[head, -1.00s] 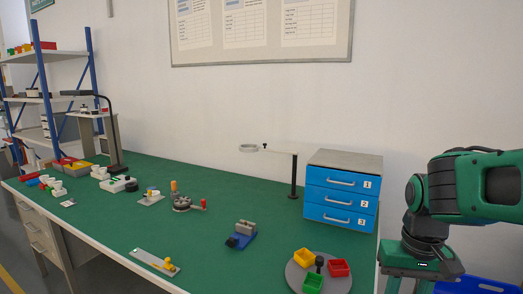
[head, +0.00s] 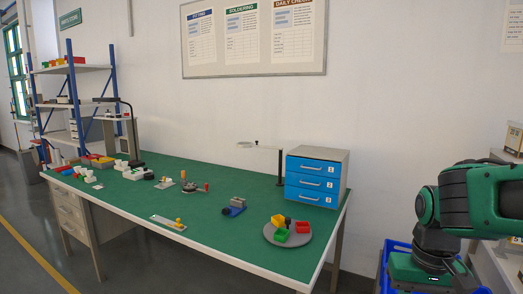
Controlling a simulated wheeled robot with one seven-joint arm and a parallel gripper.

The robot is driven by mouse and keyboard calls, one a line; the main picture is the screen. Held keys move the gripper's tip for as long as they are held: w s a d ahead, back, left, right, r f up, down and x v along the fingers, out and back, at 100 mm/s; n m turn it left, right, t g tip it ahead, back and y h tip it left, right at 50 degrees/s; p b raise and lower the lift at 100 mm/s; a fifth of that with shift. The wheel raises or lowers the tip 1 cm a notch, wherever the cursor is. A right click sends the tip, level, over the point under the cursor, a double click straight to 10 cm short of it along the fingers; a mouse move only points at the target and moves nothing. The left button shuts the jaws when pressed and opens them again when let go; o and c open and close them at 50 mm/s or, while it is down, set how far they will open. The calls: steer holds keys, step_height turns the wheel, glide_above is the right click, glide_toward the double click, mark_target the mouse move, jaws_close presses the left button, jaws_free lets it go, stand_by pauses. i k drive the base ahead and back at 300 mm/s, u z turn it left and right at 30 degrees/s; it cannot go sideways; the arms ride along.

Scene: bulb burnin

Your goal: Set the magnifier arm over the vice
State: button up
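The magnifier arm (head: 265,147) stands at the back of the green bench, on a dark upright post left of the drawer cabinet. Its pale ring head points left, above the bench. The vice (head: 236,206), small with a blue base and grey jaws, sits on the bench in front of and a little left of the post. The ring appears above and behind the vice in the picture; I cannot tell the exact depth gap.
A blue three-drawer cabinet (head: 314,177) stands right of the post. A round grey tray (head: 296,238) with coloured bins is at the bench's front right. Small fixtures and a black lamp (head: 127,125) are to the left. A blue crate (head: 391,252) is near my gripper; floor is clear front left.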

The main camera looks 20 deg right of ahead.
mark_target(243, 145)
steer(key=u, duration=1)
steer(key=i, duration=2.35)
steer(key=z, duration=0.85)
